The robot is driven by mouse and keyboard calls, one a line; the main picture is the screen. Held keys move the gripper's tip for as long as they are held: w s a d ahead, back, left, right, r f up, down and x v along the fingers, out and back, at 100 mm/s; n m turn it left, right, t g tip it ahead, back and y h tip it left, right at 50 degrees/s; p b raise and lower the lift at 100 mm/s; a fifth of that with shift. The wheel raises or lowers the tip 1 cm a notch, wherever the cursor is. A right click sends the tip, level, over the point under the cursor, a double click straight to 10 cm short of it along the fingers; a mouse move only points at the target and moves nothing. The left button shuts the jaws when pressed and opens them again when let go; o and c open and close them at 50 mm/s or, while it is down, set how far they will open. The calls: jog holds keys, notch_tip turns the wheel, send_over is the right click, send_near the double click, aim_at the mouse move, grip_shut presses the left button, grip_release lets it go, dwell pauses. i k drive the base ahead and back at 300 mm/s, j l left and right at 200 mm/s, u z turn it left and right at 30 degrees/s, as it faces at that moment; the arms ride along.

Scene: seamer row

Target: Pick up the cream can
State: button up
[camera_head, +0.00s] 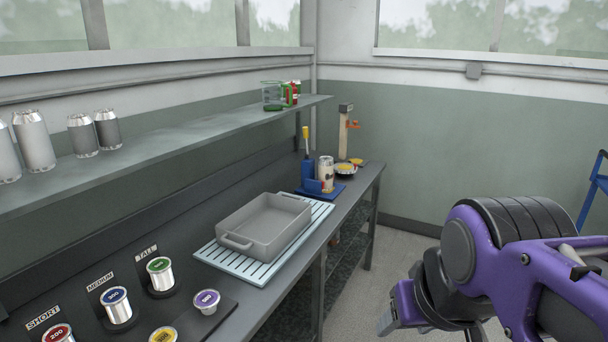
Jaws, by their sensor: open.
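A cream can (326,174) with dark and reddish markings stands upright on a blue mat (314,196) toward the far end of the bench. A blue holder (308,172) with a yellow-handled tool stands close on its left. My gripper (393,312) is partly in view at the lower right, beyond the bench's front edge and well apart from the can. It is open, with nothing seen in it. Its fingers are hard to make out from this angle.
A grey tray (264,226) sits on a slatted light-blue mat (229,262). Labelled can stations (116,306) line the near bench. A shelf (165,138) above holds silver cans (34,141) and a green jug (273,96). The floor (382,262) right of the bench is clear.

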aim_at(325, 170)
jog(key=i+l+u, duration=0.1)
jog(key=u, duration=0.7)
jog(key=i+l+u, duration=0.15)
jog(key=l+u, duration=0.15)
jog(key=i+l+u, duration=0.15)
jog(key=l+u, duration=0.2)
jog(key=i+l+u, duration=0.15)
jog(key=l, duration=0.3)
jog(key=l+u, duration=0.15)
jog(key=l, duration=0.3)
jog(key=i+l+u, duration=0.1)
jog(key=l, duration=0.75)
jog(key=l+u, duration=0.1)
jog(key=l, duration=0.75)
